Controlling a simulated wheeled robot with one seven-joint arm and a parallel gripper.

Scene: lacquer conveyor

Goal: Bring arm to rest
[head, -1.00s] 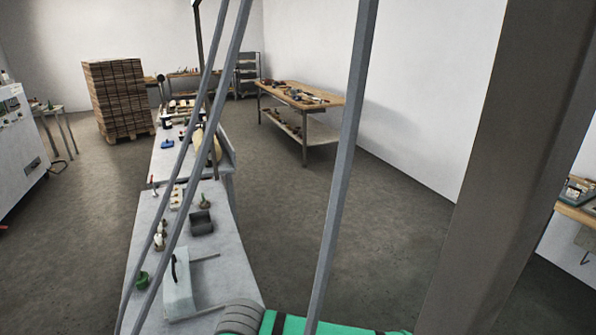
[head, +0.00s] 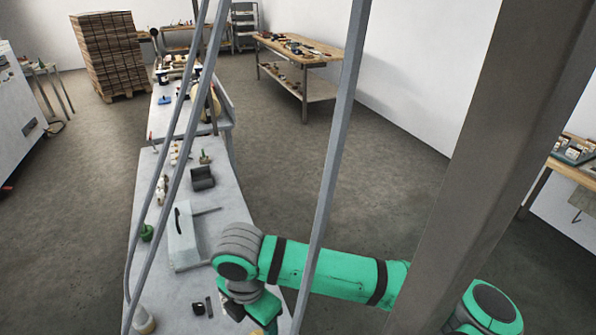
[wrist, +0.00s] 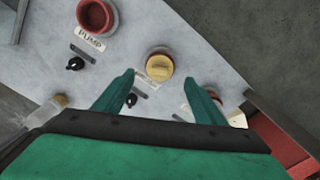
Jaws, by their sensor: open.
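My gripper (wrist: 162,92) is open and empty in the wrist view, with its two green fingers apart above the grey table. Beyond the fingertips, a red container with a yellow top (wrist: 159,66) stands on the table, apart from the fingers. In the head view my green arm (head: 330,274) reaches in from the right and bends down over the near end of the long grey table (head: 215,225). The fingertips are hard to make out in the head view.
The wrist view shows a red cup (wrist: 95,16) beside a label reading PUMP (wrist: 88,40), and small black knobs. In the head view, a pale box (head: 184,250), a dark tray (head: 203,178) and a green item (head: 147,233) stand on the table. Grey floor is open to its right.

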